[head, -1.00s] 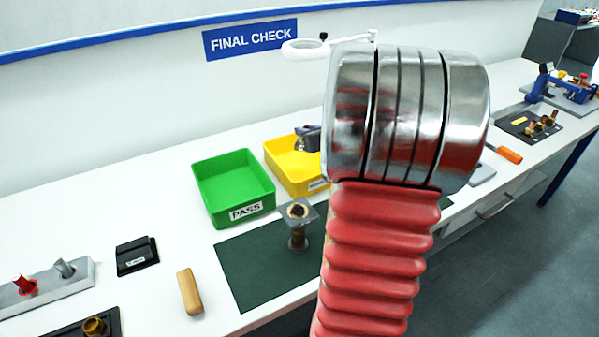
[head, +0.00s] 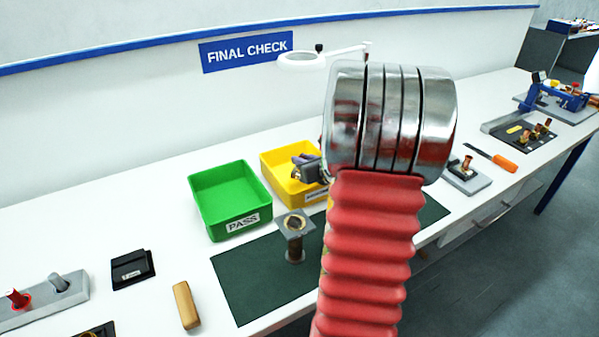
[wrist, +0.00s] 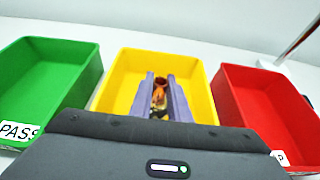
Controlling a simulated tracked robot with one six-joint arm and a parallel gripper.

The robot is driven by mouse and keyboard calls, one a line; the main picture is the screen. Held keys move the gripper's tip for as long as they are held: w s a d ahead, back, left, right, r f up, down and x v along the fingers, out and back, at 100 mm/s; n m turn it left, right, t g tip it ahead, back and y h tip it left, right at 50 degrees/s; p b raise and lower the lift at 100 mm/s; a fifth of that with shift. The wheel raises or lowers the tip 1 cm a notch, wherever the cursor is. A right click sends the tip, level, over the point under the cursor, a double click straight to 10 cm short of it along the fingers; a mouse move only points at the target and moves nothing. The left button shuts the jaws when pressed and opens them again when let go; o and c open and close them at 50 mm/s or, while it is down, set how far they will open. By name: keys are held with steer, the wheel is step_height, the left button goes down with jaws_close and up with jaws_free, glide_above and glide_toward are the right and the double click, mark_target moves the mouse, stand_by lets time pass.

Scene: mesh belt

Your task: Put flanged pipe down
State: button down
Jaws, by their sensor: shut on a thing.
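My gripper (wrist: 160,97) has purple fingers shut on a brass-and-orange piece (wrist: 158,96), which I take to be the flanged pipe. Only a small part of it shows between the fingers. In the wrist view the fingers are in front of the yellow bin (wrist: 118,75). In the head view my gripper (head: 303,161) is at the yellow bin (head: 277,170); whether the piece touches the bin I cannot tell. Another pipe with a square grey flange (head: 294,223) stands upright on the dark green mat (head: 240,290).
A green PASS bin (head: 203,215) stands left of the yellow bin, and a red bin (wrist: 250,105) right of it. A wooden block (head: 186,305) and a black box (head: 131,268) lie left of the mat. A white ring lamp (head: 300,60) stands behind. My arm hides the table's middle.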

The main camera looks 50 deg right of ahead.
steer(key=shift+f, duration=1.85)
steer(key=c, duration=1.7)
jaws_free()
steer(key=shift+f, duration=0.1)
steer(key=shift+o, duration=0.2)
steer(key=v, duration=1.2)
